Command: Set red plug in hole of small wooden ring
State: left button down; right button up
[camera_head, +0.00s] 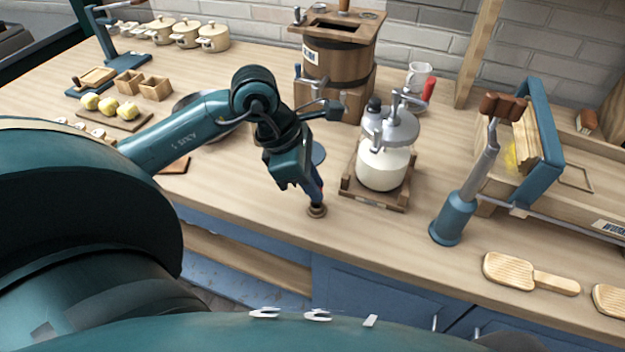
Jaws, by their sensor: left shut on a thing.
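My left gripper (316,196) points down near the table's front edge, left of the glass churn. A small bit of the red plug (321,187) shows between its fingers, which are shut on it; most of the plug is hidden. The small wooden ring (317,211) lies on the table directly under the fingertips. The gripper hides part of the ring, and I cannot tell whether the plug is in its hole or just above it. My right gripper is not in view.
A glass churn (382,166) on a wooden base stands close right of the gripper. A wooden barrel (338,60) stands behind. A blue lever press (455,215) and wooden paddles (509,269) are at right. A red object (428,89) stands beside a clear cup (417,75).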

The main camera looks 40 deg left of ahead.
pick_arm(q)
jog(key=shift+f+b, duration=1.1)
jog(key=shift+f, duration=0.05)
dwell(0.5)
jog(key=c, duration=1.3)
grip_release()
jog(key=shift+c, duration=0.3)
jog(key=shift+c, duration=1.4)
jog(key=shift+r, duration=0.1)
jog(key=p+v, duration=0.2)
jog(key=v, duration=0.5)
